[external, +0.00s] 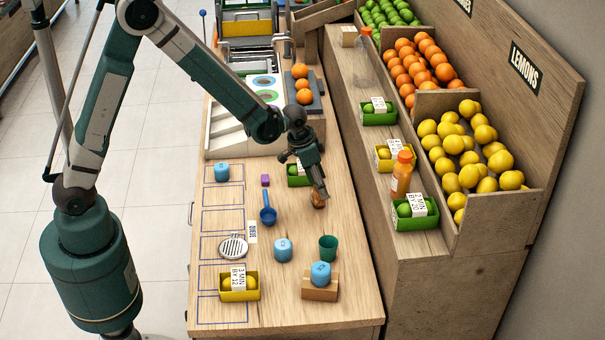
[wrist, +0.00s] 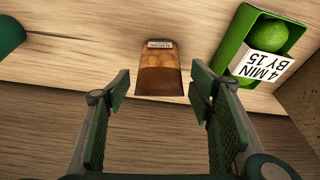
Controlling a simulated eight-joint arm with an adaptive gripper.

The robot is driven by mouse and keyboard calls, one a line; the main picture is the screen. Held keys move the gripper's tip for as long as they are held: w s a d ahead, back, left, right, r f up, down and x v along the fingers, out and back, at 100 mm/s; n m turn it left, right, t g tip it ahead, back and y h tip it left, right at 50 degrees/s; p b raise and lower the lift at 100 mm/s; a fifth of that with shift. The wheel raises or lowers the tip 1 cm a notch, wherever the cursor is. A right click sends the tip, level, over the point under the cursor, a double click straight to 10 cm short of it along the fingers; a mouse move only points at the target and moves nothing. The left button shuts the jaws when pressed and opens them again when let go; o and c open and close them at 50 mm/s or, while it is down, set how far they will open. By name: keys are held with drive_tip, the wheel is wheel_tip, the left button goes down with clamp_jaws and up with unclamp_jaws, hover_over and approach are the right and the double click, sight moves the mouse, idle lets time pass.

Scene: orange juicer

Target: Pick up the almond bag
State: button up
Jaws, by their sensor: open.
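The almond bag (wrist: 159,68) is a small brown pouch with a pale label at one end and almonds showing on its front. In the wrist view it lies ahead of my gripper (wrist: 160,115), between the lines of the two open fingers and a little beyond their tips. In the external view the bag (external: 318,200) is a small brown shape on the wooden counter, partly hidden by my gripper (external: 318,188), which points down at it from just above. My gripper is open and nothing is between its fingers.
A blue scoop (external: 268,212), blue cup (external: 283,249) and green cup (external: 328,248) stand nearby. The raised wooden shelf (external: 375,140) borders the right side.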

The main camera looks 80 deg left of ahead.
drive_tip(key=shift+x, duration=2.6)
drive_tip(key=shift+c, duration=0.4)
drive_tip(key=c, duration=0.9)
